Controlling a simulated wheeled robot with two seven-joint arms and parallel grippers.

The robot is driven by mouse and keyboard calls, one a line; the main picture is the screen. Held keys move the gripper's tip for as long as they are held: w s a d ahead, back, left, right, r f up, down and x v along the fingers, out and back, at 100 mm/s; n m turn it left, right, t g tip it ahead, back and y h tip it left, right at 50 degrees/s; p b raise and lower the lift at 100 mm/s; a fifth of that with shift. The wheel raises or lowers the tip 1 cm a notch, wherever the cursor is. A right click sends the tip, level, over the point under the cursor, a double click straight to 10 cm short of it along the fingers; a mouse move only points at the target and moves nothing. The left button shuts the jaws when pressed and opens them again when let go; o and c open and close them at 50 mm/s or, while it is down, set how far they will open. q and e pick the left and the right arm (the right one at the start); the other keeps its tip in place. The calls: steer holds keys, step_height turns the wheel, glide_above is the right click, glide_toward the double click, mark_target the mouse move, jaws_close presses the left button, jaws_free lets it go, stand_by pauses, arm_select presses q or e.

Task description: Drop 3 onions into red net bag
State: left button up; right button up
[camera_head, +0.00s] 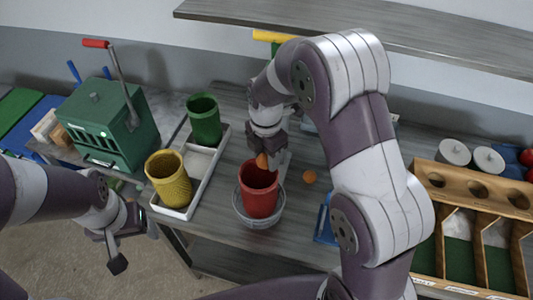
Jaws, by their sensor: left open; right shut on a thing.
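The red net bag (258,197) stands open like a cup inside a grey round holder (240,212) near the table's front edge. My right gripper (265,153) is shut on an orange-brown onion (262,161) and holds it at the rear rim of the bag's mouth; the gap between onion and rim is hard to judge. Another onion (309,177) lies on the table to the right of the bag. My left gripper (124,245) is open and empty at the lower left, off the table's front edge. The inside of the bag is mostly hidden.
A white tray (199,165) holds a yellow net bag (168,180) and a green net bag (204,121) left of the red one. A green lever box (103,125) stands at the left. A wooden rack (446,178) fills the right, and a shelf (390,32) overhangs the back.

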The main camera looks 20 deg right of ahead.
steer(key=o, duration=1.1)
steer(key=shift+s+r, duration=0.1)
steer(key=shift+s, duration=0.05)
steer(key=shift+r, duration=0.2)
steer(key=r, duration=0.1)
steer(key=r+b, duration=0.1)
steer(key=r, duration=0.1)
steer(key=shift+w+b, duration=0.25)
steer(key=shift+b, duration=0.1)
step_height(320, 180, up, 4)
steer(key=shift+s+f+p, duration=0.1)
steer(key=shift+f+p, duration=0.1)
steer(key=shift+p, duration=0.35)
step_height(320, 180, up, 6)
steer(key=p, duration=0.4)
steer(key=shift+s+f+p, duration=0.1)
steer(key=shift+f+p, duration=0.05)
steer(key=shift+p, duration=0.2)
